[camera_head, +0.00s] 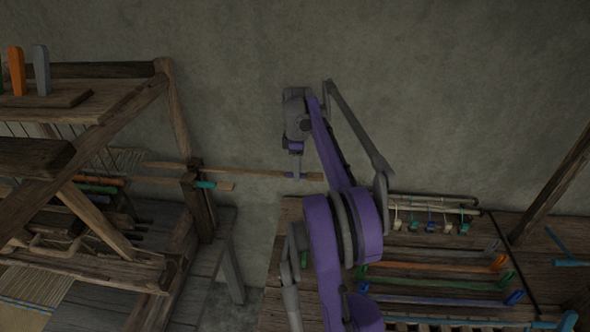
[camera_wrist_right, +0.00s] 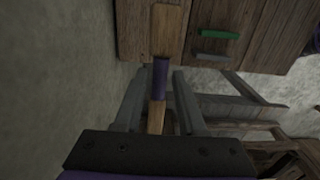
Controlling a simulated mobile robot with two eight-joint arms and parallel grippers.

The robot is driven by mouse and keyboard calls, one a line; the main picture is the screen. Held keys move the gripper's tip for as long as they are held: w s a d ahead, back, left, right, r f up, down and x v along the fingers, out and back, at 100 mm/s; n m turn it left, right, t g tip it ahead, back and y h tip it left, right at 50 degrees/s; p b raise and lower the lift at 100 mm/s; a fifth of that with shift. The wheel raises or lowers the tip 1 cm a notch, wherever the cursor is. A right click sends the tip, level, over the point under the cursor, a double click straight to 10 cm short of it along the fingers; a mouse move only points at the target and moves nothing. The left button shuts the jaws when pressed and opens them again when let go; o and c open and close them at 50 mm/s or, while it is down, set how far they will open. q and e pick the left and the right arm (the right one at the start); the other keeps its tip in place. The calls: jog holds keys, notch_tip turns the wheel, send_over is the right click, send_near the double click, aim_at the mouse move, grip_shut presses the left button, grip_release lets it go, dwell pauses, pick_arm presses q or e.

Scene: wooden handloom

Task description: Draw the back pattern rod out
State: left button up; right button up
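The back pattern rod (camera_head: 252,173) is a long thin wooden stick with a purple band and a plain wooden end. It runs past the loom's right post, and its left end shows close to the warp threads. My right gripper (camera_head: 296,175) points down onto the purple band and appears shut on it. In the right wrist view the rod (camera_wrist_right: 160,78) lies between the two grey fingers (camera_wrist_right: 160,95), with its wooden end beyond them. A second rod with a teal band (camera_head: 206,185) sits in front and sticks out less. My left gripper is not in view.
The wooden loom (camera_head: 172,110) stands at the left. A bench (camera_head: 290,222) at the right carries several coloured rods and a rack of small hanging pieces (camera_head: 430,226). The plain wall (camera_head: 230,90) is close behind the rod. A gap separates loom and bench.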

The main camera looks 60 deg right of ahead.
jog(key=shift+o, duration=0.7)
jog(key=shift+w, duration=0.1)
jog(key=shift+r, duration=0.2)
notch_tip(320, 180, up, 10)
jog(key=p, duration=0.1)
jog(key=shift+r, duration=0.25)
jog(key=shift+a, duration=0.15)
